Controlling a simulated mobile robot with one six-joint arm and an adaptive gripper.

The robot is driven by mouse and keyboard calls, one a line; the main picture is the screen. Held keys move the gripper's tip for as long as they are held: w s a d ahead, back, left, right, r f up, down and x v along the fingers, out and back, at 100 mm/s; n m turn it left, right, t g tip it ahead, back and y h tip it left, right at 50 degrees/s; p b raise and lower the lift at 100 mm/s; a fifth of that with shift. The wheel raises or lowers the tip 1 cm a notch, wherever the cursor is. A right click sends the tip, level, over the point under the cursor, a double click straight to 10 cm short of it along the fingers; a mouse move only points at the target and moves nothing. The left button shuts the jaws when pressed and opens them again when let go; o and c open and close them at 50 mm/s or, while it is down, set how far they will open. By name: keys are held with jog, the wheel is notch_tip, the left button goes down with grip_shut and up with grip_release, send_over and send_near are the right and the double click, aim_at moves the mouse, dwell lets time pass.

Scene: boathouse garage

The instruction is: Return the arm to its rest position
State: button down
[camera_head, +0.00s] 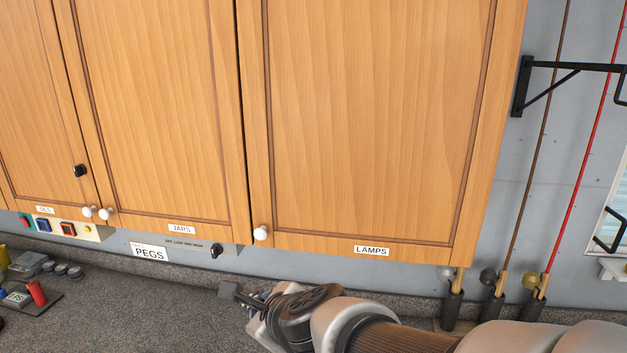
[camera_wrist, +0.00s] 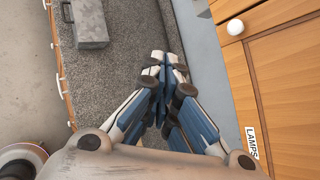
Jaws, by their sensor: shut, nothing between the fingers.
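My gripper (camera_head: 232,292) shows at the bottom middle of the head view, in front of the wall cabinets and above the grey speckled counter (camera_head: 150,300). In the wrist view my gripper (camera_wrist: 164,62) has its fingers together, with nothing between them. My arm reaches in from the lower right of the head view. The wooden cabinet door marked LAMPS (camera_head: 365,120) is shut, just behind and above my gripper. Its white knob (camera_head: 261,233) is close above the gripper in the head view and also shows in the wrist view (camera_wrist: 235,27).
The JARS door (camera_head: 160,110) is shut. A PEGS label (camera_head: 150,252) and a switch panel (camera_head: 65,229) are below the cabinets. A red cylinder (camera_head: 37,293) stands at the counter's left. Fishing rods (camera_head: 494,300) stand at right. A grey metal box (camera_wrist: 86,22) lies on the counter.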

jog(key=s+d+f+n+g+h+b, duration=0.2)
jog(key=s+d+f+n+h+b, duration=0.1)
jog(key=s+d+f+n+b, duration=0.7)
jog(key=s+d+f+n+g+h+b, duration=0.2)
jog(key=s+d+f+n+b, duration=0.8)
jog(key=f, duration=0.7)
jog(key=d+n+b, duration=0.1)
jog(key=d+n, duration=0.2)
jog(key=shift+s+d+h+b, duration=0.3)
jog(key=shift+s+h+b, duration=0.1)
